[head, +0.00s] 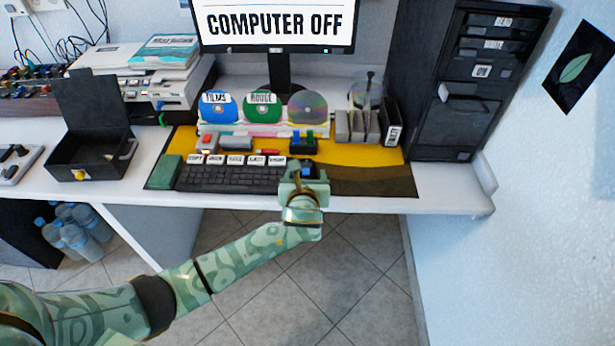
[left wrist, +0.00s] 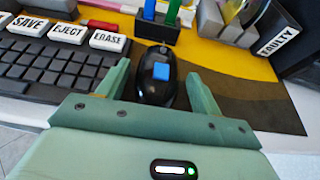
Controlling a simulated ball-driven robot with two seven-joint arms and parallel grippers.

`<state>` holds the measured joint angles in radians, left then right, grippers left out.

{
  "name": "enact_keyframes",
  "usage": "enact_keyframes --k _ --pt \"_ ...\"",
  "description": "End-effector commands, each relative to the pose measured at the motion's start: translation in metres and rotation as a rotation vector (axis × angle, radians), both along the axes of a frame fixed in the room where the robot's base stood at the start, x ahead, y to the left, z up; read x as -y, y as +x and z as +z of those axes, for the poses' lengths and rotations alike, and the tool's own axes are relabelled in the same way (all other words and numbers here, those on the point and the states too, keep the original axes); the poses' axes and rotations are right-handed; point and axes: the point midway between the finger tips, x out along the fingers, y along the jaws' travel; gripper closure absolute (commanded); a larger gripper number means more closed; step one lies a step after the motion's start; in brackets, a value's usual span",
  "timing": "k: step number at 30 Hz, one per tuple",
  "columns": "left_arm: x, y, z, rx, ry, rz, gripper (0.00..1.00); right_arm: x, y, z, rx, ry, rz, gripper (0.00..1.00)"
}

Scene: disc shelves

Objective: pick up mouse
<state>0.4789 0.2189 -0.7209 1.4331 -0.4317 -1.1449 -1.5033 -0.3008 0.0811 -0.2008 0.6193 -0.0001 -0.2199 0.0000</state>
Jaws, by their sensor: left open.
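The mouse (left wrist: 156,80) is black with a blue square on top and lies on the yellow and dark desk mat (left wrist: 232,78). In the left wrist view it sits between the two fingers of my left gripper (left wrist: 157,85), which is open with gaps at both sides. In the head view my left gripper (head: 304,172) is at the front edge of the desk, right of the keyboard, and hides most of the mouse. My right gripper is not in either view.
The black keyboard (head: 228,178) with labelled blocks above it lies just left of the gripper. A black holder (left wrist: 158,28) with coloured items stands behind the mouse. Discs, a monitor (head: 276,25) and a dark computer tower (head: 470,80) stand farther back. The mat's right part is clear.

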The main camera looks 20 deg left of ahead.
Motion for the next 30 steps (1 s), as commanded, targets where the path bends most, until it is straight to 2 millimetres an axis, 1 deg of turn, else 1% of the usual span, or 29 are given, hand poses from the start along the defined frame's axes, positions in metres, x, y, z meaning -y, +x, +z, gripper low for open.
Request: enact_keyframes --k 1,3,9,10,13,14,23,26,29,30 --pt "-0.001 0.005 -0.005 -0.002 0.001 0.001 0.35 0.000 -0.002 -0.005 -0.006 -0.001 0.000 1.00" --pt "-0.002 0.008 -0.005 -0.001 0.000 0.000 0.35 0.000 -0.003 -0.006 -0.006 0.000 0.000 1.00" --pt "-0.002 0.009 -0.002 0.000 -0.001 0.000 0.35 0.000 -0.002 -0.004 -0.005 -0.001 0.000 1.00" --pt "-0.002 0.009 -0.002 0.000 -0.001 0.000 0.40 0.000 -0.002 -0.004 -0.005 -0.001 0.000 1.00" --pt "-0.002 0.009 -0.002 0.000 -0.001 0.000 0.68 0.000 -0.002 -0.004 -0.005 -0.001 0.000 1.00" --pt "-0.002 0.009 -0.002 0.000 -0.001 0.000 0.70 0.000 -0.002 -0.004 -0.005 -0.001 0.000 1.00" --pt "-0.002 0.009 -0.001 0.001 -0.001 0.000 0.70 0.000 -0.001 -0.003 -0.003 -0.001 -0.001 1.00" --pt "-0.002 0.009 0.007 0.002 -0.001 -0.001 0.70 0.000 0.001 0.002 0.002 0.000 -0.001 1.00" --pt "-0.002 0.009 0.023 0.006 -0.002 0.000 0.70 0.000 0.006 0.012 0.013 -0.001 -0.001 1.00" --pt "-0.002 0.009 0.031 0.007 -0.001 0.000 0.70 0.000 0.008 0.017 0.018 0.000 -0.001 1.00"
